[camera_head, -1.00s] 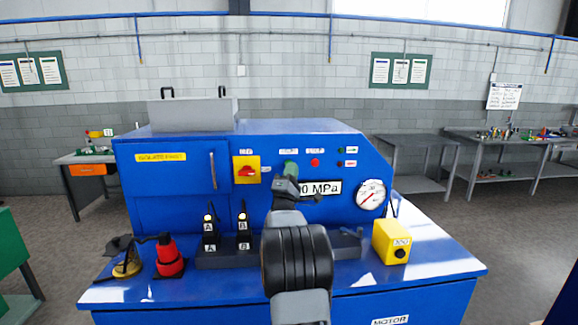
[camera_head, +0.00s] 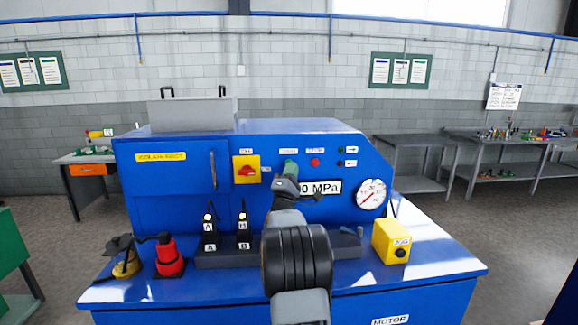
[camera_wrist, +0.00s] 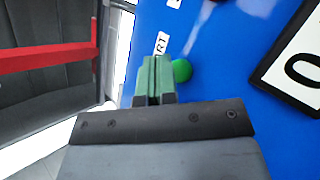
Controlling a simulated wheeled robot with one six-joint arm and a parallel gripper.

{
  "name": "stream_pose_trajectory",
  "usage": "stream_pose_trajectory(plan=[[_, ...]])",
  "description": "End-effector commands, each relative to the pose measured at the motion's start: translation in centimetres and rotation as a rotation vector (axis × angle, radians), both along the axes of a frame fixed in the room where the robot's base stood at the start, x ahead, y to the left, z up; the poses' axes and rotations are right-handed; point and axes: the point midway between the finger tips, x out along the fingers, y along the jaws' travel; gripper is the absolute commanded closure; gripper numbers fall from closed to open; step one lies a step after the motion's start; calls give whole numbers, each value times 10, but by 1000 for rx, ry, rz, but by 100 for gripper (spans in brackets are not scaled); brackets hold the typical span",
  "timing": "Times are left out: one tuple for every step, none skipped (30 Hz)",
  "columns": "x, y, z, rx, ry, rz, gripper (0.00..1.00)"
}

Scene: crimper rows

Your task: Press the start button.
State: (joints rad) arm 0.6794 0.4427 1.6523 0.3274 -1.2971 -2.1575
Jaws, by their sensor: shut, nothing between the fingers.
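The green start button (camera_wrist: 182,71) is on the blue machine front (camera_wrist: 215,50), below a partly hidden white label (camera_wrist: 162,43) in the wrist view. My gripper (camera_wrist: 152,68) has green fingers, shut together and empty. Its tips appear just left of the button in that view; I cannot tell whether they touch the panel or the button. In the head view my gripper (camera_head: 291,169) is in front of the panel, below a small label. There it hides the button, or its green blends with it.
A red button (camera_head: 315,162) is just right of my fingertips. A red rotary switch on a yellow plate (camera_head: 246,170) is to the left. A pressure gauge (camera_head: 371,194) and a yellow box (camera_head: 391,242) are at the right. Black handsets (camera_head: 210,232) stand on the bench below.

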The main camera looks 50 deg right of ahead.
Motion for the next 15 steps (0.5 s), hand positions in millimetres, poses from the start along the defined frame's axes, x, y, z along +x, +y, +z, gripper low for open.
stream_pose_trajectory(plan=[[1,-1,-1,0,0,0,100],[2,-2,-1,-1,-1,-1,100],[3,-2,-1,-1,-1,-1,100],[3,-3,-1,0,0,0,100],[4,-3,-1,0,0,0,100],[5,-4,-1,0,0,0,100],[5,-4,-1,0,0,0,100],[5,-4,0,0,0,0,100],[5,-4,0,0,0,0,100],[5,-4,0,0,0,0,100],[5,-4,0,0,0,0,100],[5,-4,0,0,0,0,100],[5,-4,0,0,0,0,100],[5,-4,0,0,0,0,100],[5,-4,0,0,0,0,100]])
